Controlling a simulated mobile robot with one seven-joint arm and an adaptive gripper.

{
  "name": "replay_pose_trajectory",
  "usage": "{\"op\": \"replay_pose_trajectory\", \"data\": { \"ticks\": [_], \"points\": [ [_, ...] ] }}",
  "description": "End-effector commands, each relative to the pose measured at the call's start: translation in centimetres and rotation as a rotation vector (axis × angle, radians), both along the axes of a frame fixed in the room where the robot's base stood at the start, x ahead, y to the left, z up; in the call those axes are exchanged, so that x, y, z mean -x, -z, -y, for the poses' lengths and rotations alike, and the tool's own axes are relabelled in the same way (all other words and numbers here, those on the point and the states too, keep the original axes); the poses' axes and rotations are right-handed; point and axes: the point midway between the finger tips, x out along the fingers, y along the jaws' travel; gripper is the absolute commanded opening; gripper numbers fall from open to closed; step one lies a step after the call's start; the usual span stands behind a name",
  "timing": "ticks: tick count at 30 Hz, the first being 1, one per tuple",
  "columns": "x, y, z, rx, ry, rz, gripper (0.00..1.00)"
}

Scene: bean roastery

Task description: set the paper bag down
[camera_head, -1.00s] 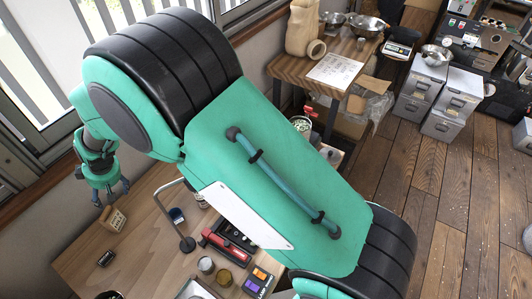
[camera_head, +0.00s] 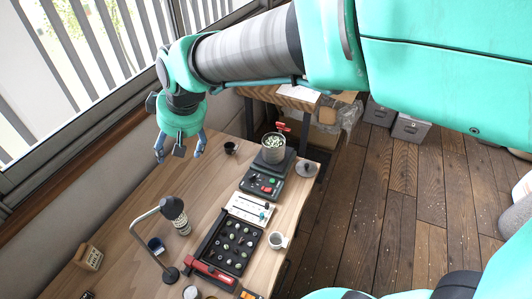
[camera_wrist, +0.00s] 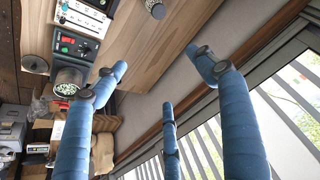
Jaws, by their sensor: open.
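The paper bag (camera_head: 88,258), a small tan block-shaped thing with dark print on its front, stands on the wooden table (camera_head: 118,240) at the lower left of the head view. My gripper (camera_head: 180,152) is up and to the right of it, clear of it, above the far left side of the table. Its blue fingers are spread, with nothing between them. The wrist view shows the fingers (camera_wrist: 160,76) apart and empty over the table edge and wall. The bag does not show in the wrist view.
A black tray (camera_head: 235,250), a button box (camera_head: 262,184) and a jar of green beans (camera_head: 273,148) line the right side. The window wall borders the left.

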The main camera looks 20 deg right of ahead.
Motion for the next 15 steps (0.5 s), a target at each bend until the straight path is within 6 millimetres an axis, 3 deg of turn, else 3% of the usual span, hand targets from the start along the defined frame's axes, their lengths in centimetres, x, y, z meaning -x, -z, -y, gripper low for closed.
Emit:
{"op": "replay_pose_trajectory", "data": {
  "ticks": [1,6,15],
  "points": [
    [1.1,-0.9,2.0,-0.002,0.032,0.007,0.71],
    [4.9,-2.8,7.7,-0.005,0.136,0.015,0.71],
    [12.9,-4.4,16.2,-0.009,0.325,0.035,0.71]
  ]
}}
